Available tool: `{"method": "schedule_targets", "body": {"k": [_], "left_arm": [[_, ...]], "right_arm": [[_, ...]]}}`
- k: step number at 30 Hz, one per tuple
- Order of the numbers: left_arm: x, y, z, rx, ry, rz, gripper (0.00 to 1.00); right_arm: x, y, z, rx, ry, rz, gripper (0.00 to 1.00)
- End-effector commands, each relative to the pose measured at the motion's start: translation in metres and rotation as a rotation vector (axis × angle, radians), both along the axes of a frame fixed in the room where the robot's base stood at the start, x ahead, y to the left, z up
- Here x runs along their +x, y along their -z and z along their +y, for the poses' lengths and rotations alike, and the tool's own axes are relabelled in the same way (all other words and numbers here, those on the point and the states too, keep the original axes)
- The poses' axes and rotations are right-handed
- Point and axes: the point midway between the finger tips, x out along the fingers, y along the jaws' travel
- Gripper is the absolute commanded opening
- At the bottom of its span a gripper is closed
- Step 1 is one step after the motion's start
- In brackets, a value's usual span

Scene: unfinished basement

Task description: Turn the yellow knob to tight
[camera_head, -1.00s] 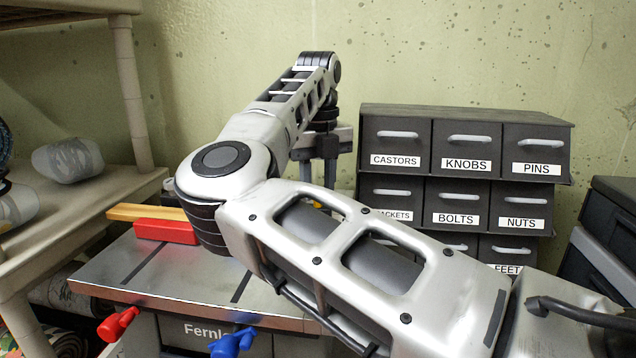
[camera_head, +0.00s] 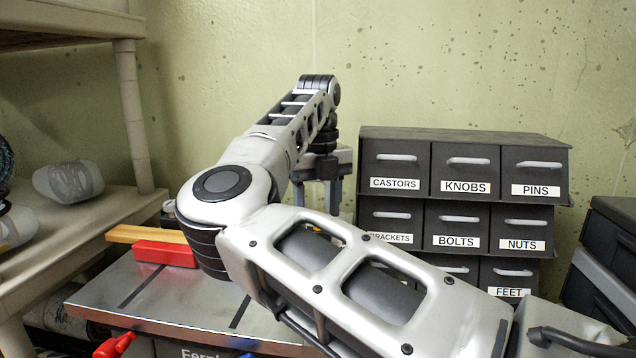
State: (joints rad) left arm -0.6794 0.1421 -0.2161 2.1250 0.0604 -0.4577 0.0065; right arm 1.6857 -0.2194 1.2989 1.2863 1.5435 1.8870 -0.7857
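I cannot make out the yellow knob as a whole. A red knob (camera_head: 115,346) is at the front left of the metal-topped workbench (camera_head: 190,302), cut by the bottom edge. A sliver of a blue knob shows at the bottom edge. My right arm crosses the bench from the lower right, hiding much of its right side. My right gripper (camera_head: 318,198) points down beyond the arm, fingers apart, with nothing visible between them. My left gripper is out of view.
A red block (camera_head: 165,254) and a yellow wooden bar (camera_head: 143,235) lie at the bench's back left. A dark drawer cabinet (camera_head: 465,148) with labels stands behind at the right. A beige shelf (camera_head: 135,110) is on the left. A dark case (camera_head: 605,250) is at the right edge.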

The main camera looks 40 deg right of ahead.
Motion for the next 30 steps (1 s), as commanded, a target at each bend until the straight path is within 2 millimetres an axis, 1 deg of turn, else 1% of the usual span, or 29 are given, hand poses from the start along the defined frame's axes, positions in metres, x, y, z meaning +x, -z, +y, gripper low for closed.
{"method": "schedule_targets", "body": {"k": [5, 11, 13, 18, 21, 24, 30], "left_arm": [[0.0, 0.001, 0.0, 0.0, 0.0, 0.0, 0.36], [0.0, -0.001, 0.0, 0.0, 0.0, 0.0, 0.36], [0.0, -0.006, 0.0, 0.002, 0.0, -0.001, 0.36], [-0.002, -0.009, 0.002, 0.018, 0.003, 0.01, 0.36], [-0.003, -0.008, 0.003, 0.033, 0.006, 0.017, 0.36], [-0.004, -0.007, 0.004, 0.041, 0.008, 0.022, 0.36], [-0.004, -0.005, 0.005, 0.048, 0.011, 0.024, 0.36]], "right_arm": [[0.0, -0.026, 0.0, -0.002, -0.001, -0.006, 0.52], [0.0, -0.075, -0.001, -0.002, -0.001, -0.006, 0.52], [0.0, -0.095, 0.0, -0.001, -0.002, -0.007, 0.52], [0.0, -0.131, 0.0, 0.0, -0.002, -0.005, 0.52], [0.0, -0.146, 0.0, 0.0, 0.0, -0.004, 0.52], [0.0, -0.154, 0.0, 0.0, 0.0, -0.003, 0.52], [0.0, -0.158, 0.0, -0.003, 0.002, -0.001, 0.52]]}}
